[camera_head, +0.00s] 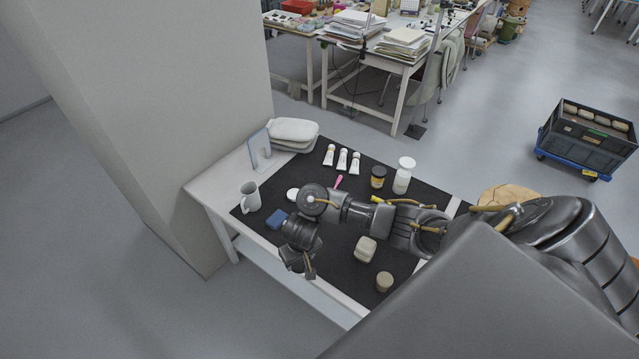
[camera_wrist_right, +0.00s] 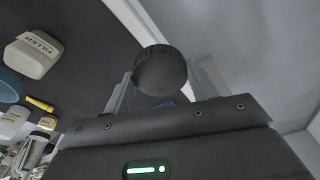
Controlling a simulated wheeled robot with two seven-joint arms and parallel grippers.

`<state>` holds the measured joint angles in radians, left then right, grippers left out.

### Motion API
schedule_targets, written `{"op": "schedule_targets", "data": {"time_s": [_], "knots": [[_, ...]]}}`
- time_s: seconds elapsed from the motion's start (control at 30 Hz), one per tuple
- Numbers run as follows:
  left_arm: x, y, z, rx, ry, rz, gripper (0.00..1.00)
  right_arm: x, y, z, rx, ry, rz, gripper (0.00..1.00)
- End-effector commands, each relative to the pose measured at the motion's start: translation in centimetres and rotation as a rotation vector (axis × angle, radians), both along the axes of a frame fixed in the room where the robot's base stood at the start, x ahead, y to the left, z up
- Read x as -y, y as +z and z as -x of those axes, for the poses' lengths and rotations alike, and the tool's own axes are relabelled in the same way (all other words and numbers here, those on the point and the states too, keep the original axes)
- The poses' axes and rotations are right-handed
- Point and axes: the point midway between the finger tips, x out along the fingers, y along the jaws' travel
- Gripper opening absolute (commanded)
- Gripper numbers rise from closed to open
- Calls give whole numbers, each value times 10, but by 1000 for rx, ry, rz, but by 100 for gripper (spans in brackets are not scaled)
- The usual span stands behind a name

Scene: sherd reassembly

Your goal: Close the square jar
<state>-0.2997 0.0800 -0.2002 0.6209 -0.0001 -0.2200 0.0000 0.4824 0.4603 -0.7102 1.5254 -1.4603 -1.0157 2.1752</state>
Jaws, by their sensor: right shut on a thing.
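The cream square jar (camera_head: 366,248) stands on the dark mat, right of my right gripper. Whether its mouth is open is too small to tell. My right gripper (camera_head: 308,272) is near the mat's front edge in the head view, apart from the jar. In the right wrist view, its fingers (camera_wrist_right: 152,92) are shut on a round black lid (camera_wrist_right: 160,70) with a ribbed rim. A cream jar marked "FILLER" (camera_wrist_right: 32,55) shows at the upper left there; I cannot tell for sure which jar it is. My left gripper is not in view.
A round beige jar (camera_head: 384,283) stands front right of the square jar. A dark yellow-labelled jar (camera_head: 378,177), white bottle (camera_head: 403,176) and white tubes (camera_head: 342,160) stand farther back. My right arm hides the mat's middle.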

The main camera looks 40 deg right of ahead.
Motion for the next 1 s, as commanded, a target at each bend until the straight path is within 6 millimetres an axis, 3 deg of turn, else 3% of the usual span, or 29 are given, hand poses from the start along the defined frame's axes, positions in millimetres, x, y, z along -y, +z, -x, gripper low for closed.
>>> {"op": "schedule_targets", "data": {"time_s": [0.4,0.9,1.0], "knots": [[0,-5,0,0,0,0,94,-33,14,-6,2,1,3,36],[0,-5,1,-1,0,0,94,-37,16,-6,0,-2,4,36],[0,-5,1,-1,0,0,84,-38,16,-8,1,2,3,36]]}}
